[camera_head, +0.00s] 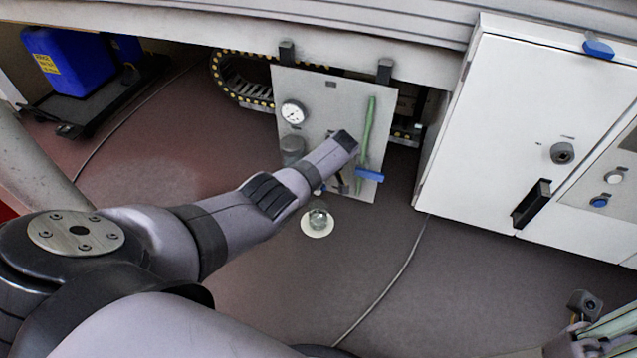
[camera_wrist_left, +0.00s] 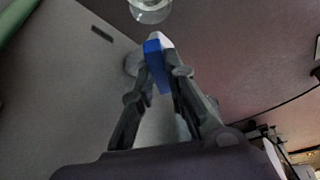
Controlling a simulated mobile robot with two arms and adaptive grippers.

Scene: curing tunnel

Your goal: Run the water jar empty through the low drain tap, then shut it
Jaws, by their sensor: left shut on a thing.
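A grey panel (camera_head: 325,100) hangs under the machine. A grey cylindrical jar (camera_head: 292,146) is on its left side, partly behind my left arm; its water level cannot be made out. My left gripper (camera_wrist_left: 162,72) is shut on a blue tap lever (camera_wrist_left: 152,48) low on the panel. In the head view my arm mostly hides this gripper (camera_head: 340,186), and a small blue bit of the lever (camera_head: 320,190) shows beside it. A clear cup (camera_head: 318,218) stands on a white disc on the floor below. My right gripper is not in view.
A round gauge (camera_head: 293,112) is at the panel's upper left. A green pipe (camera_head: 367,130) with another blue handle (camera_head: 369,175) runs down its right side. A white cabinet (camera_head: 500,120) stands at the right. A cable (camera_head: 395,280) crosses the floor. Blue canisters (camera_head: 70,62) stand at the far left.

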